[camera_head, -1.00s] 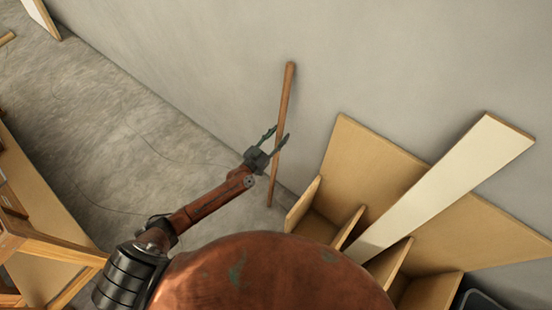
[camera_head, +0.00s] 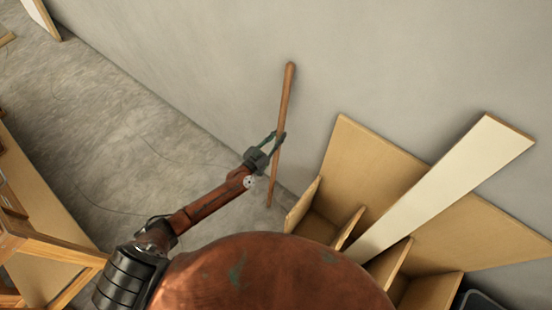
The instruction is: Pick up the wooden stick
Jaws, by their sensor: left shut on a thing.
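The wooden stick (camera_head: 286,98) is a long, thin brown rod in the head view. It stands nearly upright, its top end close to the grey wall and its lower end near the floor by the foot of the wall. My left gripper (camera_head: 275,138) reaches in from the lower left and is shut on the stick around its middle. The fingers hide a short part of the stick. My right gripper is not in view.
A wooden shelf unit (camera_head: 362,165) with open compartments stands against the wall (camera_head: 400,60) on the right. A long white board (camera_head: 450,180) leans over it. Wooden furniture (camera_head: 55,246) stands at the left edge. The concrete floor (camera_head: 90,120) between is mostly clear.

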